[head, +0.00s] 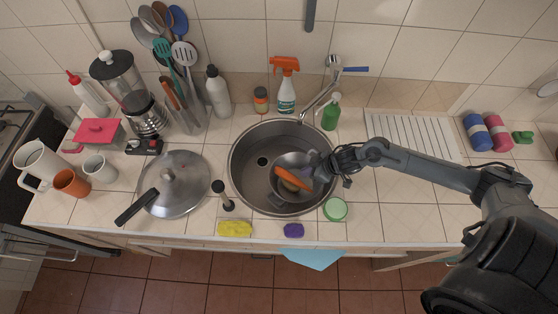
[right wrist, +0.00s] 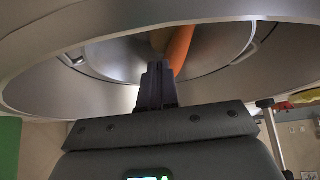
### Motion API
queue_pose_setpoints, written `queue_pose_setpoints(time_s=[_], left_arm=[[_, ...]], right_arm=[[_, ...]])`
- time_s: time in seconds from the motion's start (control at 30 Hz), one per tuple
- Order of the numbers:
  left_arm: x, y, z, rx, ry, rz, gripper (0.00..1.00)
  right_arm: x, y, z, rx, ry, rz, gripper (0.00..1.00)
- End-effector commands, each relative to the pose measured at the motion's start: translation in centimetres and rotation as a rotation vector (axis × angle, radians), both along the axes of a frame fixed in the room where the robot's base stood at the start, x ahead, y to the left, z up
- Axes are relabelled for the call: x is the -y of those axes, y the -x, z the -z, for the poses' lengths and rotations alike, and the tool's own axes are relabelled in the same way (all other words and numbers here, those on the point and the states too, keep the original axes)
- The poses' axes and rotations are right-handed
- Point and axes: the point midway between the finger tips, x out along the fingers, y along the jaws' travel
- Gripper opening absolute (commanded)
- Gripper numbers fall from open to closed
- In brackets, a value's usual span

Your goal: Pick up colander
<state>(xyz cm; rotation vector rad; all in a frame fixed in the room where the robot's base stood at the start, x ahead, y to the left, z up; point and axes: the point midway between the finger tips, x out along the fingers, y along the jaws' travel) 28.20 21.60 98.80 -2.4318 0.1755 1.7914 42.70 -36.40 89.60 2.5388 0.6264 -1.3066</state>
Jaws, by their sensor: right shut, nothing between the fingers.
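The colander (head: 290,201) appears to be the grey metal round vessel in the sink (head: 243,188); I cannot make out its holes. An orange object (head: 288,179) lies in it and also shows in the right wrist view (right wrist: 180,46). My right gripper (head: 313,168) reaches over the sink from the right, at the vessel's right side. In the right wrist view my right fingers (right wrist: 158,78) are together, with nothing held between them. I cannot tell whether they touch the vessel. My left gripper is out of view.
A lidded steel pan (head: 178,176) stands left of the sink. A spray bottle (head: 286,92), green soap bottle (head: 331,114) and faucet (head: 318,99) stand behind it. A green round item (head: 335,209) and yellow sponge (head: 235,229) lie in front. The drainboard (head: 410,135) at right is empty.

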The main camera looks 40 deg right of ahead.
Motion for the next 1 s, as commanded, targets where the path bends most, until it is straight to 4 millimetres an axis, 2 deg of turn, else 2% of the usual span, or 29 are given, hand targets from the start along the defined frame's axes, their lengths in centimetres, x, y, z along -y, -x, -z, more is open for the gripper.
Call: queue_pose_setpoints(time_s=[0.73,0.83,1.0], left_arm=[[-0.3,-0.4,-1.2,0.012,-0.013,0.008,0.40],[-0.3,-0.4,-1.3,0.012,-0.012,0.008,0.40],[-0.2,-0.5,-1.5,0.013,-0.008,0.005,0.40]], right_arm=[[-5.0,-9.5,-0.2,0.002,-0.001,-0.001,0.00],[-5.4,-10.3,-0.1,0.000,0.000,-0.002,0.00],[-5.3,-10.1,1.3,-0.001,0.001,-0.002,0.00]])
